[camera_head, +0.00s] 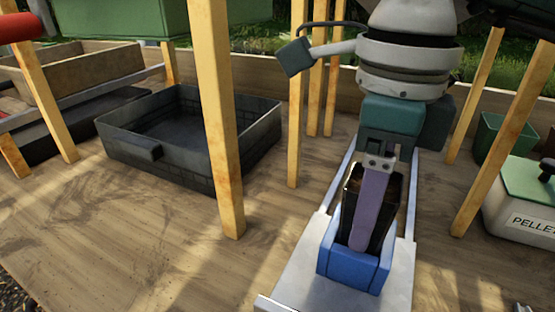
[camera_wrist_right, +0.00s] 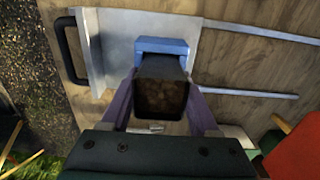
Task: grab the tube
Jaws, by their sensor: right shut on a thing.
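The tube (camera_head: 386,208) is a dark, square, open-topped tube. Its lower end is inside a blue holder (camera_head: 352,268) on a metal tray (camera_head: 318,278). In the right wrist view I look into the tube (camera_wrist_right: 160,97), which shows brown inside, with the blue holder (camera_wrist_right: 161,46) beyond it. My right gripper (camera_head: 367,222) comes down from above, and its purple fingers are shut on the tube. In the wrist view the fingers (camera_wrist_right: 160,115) lie on both sides of the tube. My left gripper is not in view.
A dark rectangular bin (camera_head: 150,152) stands on the wooden bench (camera_head: 120,230) at left. Wooden posts (camera_head: 220,130) rise between bin and tray. A white box with a green lid (camera_head: 525,195) and a green pot (camera_head: 500,138) are at right. The front left bench is clear.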

